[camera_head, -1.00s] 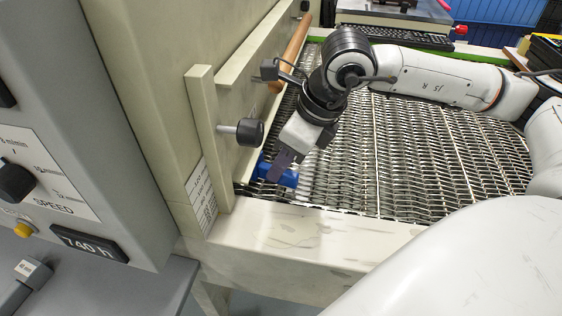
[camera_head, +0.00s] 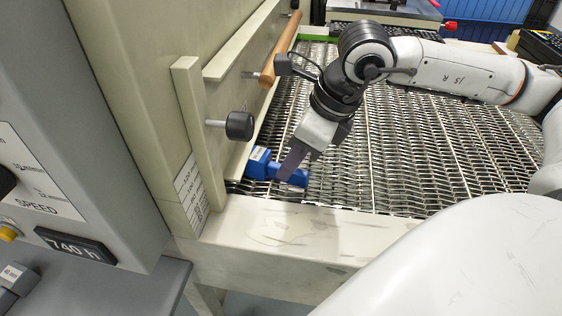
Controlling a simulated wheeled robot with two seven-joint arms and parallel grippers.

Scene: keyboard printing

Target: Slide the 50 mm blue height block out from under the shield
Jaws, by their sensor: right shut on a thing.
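The blue height block (camera_head: 260,164) lies on the wire-mesh conveyor belt at its near left corner, right beside the lower edge of the cream shield (camera_head: 228,88). Its larger end shows clear of the shield's face, with a small white marking on it. My right gripper (camera_head: 290,172) comes down from the upper right and is shut on the narrower blue end of the block. The gripper's dark finger hides part of the block. My left gripper is not in view.
A black knob (camera_head: 239,125) and a wooden handle (camera_head: 282,48) stick out from the shield above the belt. The mesh belt (camera_head: 420,160) is clear to the right. A cream frame rail (camera_head: 290,230) runs along the near edge. A grey control panel (camera_head: 60,130) stands at left.

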